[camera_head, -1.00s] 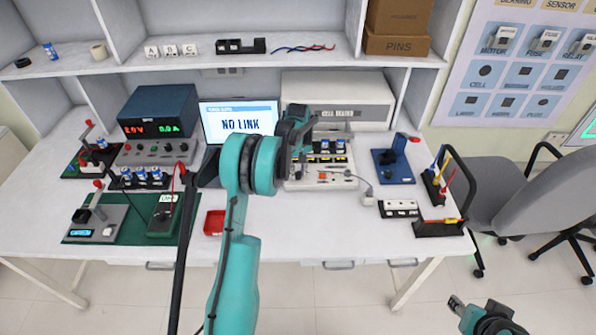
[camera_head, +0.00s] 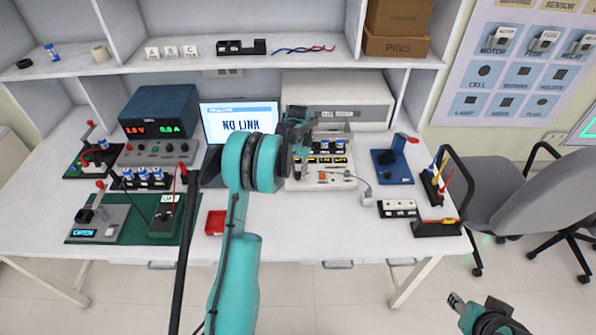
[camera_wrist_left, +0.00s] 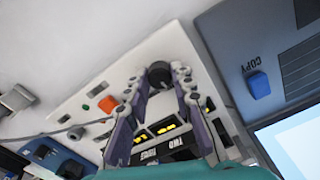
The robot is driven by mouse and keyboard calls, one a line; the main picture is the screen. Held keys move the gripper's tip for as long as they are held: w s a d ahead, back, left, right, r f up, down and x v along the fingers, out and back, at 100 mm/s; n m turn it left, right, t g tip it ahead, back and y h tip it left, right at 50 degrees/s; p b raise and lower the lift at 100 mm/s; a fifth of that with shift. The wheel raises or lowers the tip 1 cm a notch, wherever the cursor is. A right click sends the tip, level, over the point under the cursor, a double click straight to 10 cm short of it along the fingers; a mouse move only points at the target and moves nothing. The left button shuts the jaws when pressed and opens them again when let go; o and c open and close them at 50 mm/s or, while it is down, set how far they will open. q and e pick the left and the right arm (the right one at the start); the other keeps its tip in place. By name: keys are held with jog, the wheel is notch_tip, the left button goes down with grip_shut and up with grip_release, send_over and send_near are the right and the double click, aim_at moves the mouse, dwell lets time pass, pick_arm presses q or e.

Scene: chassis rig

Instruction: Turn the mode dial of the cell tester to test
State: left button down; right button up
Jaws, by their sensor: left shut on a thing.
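The cell tester (camera_head: 330,182) is a light box with several blue-topped cells, small yellow readouts and an orange button, right of centre on the bench. The wrist view shows its pale panel (camera_wrist_left: 92,78), the orange button (camera_wrist_left: 107,104) and the black round mode dial (camera_wrist_left: 159,73). My left gripper (camera_wrist_left: 158,82) has its two fingers closed on either side of the dial. In the head view my left arm hides the dial. Which setting the dial points to cannot be read. My right gripper (camera_head: 466,308) is low at the right, away from the bench, its jaw opening unclear.
A laptop (camera_head: 238,118) and a large light box (camera_head: 345,92) stand behind. A blue stand (camera_head: 390,165) and a white block (camera_head: 397,208) are right of the tester. A red tray (camera_head: 215,223) and a green mat (camera_head: 125,236) lie left. The front bench strip is mostly clear.

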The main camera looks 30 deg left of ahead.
aim_at(298, 173)
pick_arm(q)
jog(key=shift+m, duration=0.6)
jog(key=c, duration=1.3)
grip_release()
notch_tip(298, 173, up, 12)
jog(key=shift+d, duration=0.1)
